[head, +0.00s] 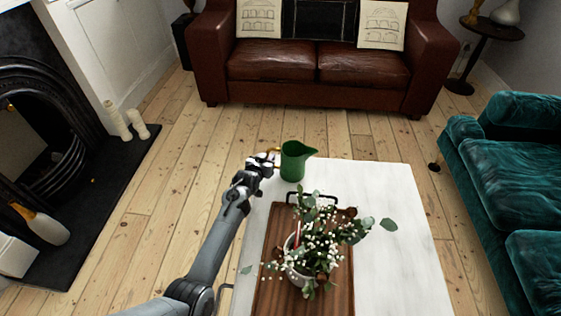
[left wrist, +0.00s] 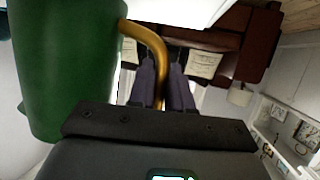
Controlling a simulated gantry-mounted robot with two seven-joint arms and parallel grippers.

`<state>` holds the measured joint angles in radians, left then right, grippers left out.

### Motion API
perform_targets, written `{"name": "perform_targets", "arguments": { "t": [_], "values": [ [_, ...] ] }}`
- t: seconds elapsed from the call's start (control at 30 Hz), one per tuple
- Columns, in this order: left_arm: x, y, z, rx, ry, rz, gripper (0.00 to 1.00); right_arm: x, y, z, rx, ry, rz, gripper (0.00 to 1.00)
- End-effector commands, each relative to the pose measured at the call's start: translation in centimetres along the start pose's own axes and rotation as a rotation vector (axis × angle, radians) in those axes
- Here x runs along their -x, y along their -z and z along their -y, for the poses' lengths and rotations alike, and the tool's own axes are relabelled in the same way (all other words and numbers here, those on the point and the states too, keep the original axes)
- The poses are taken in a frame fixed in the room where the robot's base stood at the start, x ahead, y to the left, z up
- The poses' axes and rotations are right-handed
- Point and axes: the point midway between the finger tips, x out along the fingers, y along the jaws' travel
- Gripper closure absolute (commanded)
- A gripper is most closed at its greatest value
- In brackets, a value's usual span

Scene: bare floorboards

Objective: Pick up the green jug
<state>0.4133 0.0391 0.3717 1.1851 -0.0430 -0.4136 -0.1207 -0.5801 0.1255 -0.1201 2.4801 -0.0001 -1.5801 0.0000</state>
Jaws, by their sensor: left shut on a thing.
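The green jug (head: 293,161) stands upright at the far left corner of the white table (head: 385,200) in the head view, its spout to the right and its gold handle to the left. My left gripper (head: 268,160) is at the handle side of the jug. In the left wrist view the jug (left wrist: 65,65) fills the left side, and its gold handle (left wrist: 150,42) passes between the two fingers of my left gripper (left wrist: 168,85), which is shut on it. Whether the jug's base touches the table is hard to tell. My right gripper is not in view.
A wooden tray (head: 263,285) with a vase of white flowers and leaves (head: 318,240) lies on the table in front of the jug. A brown leather sofa (head: 315,65) stands behind, a green sofa (head: 520,165) at the right. The table's right side is clear.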

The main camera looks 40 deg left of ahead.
Motion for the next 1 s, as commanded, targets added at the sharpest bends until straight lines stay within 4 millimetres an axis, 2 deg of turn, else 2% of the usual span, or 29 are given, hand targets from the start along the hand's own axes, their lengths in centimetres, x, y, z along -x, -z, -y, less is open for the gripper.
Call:
{"name": "perform_targets", "arguments": {
  "t": [0.47, 0.83, 1.0],
  "values": [
    [0.5, 1.4, 0.0, 0.000, 0.000, -0.004, 1.00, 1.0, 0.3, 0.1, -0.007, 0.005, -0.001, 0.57],
    [1.8, 4.5, 0.0, -0.001, 0.000, -0.004, 1.00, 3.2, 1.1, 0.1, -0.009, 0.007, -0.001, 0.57],
    [2.4, 5.0, -1.9, 0.000, -0.002, -0.003, 1.00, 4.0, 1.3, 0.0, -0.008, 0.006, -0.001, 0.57]
  ]
}}
